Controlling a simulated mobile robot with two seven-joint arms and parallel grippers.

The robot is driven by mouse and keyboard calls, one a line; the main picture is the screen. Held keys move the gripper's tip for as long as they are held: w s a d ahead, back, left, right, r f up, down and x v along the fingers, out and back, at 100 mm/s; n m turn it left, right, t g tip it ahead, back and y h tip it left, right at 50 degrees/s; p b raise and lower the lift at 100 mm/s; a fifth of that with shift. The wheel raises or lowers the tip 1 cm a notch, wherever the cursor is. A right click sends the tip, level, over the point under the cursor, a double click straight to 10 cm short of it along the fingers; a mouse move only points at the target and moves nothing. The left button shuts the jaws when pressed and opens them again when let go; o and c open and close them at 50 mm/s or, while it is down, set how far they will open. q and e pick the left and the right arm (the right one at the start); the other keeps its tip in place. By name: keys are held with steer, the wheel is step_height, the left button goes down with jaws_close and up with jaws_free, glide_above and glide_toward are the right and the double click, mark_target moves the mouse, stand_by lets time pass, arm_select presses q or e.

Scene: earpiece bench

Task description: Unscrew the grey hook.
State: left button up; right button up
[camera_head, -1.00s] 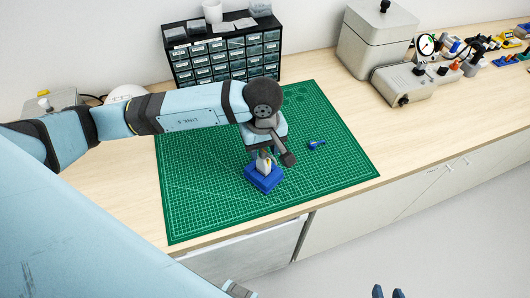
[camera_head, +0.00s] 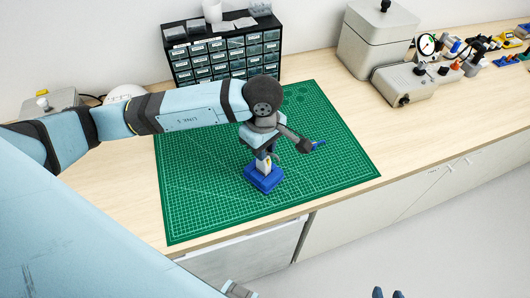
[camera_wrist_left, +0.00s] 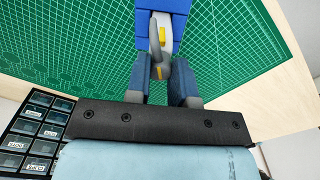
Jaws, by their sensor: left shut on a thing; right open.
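A blue holder block (camera_head: 263,178) stands on the green mat, with a pale earpiece body (camera_head: 262,164) upright in it. In the left wrist view the blue holder (camera_wrist_left: 161,12) is at the top, and the earpiece body with a yellow mark (camera_wrist_left: 162,37) points out of it. The curved grey hook (camera_wrist_left: 160,63) sits at the body's near end. My left gripper (camera_wrist_left: 161,82) is over the holder, its two fingers shut on the hook from both sides. My right gripper (camera_head: 388,294) is open and empty at the bottom edge of the head view, far from the mat.
A small blue tool (camera_head: 319,144) lies on the green cutting mat (camera_head: 205,205), partly covered by my left wrist. A black drawer cabinet (camera_head: 225,55) stands behind. Grey equipment (camera_head: 402,83) is at the back right. The mat's front is clear.

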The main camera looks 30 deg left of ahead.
arm_select(q)
steer(key=n, duration=0.5)
stand_by(0.3)
steer(key=shift+n, duration=0.7)
steer(key=n, duration=0.4)
steer(key=shift+r, duration=0.1)
steer(key=shift+n, duration=1.1)
steer(key=n, duration=0.3)
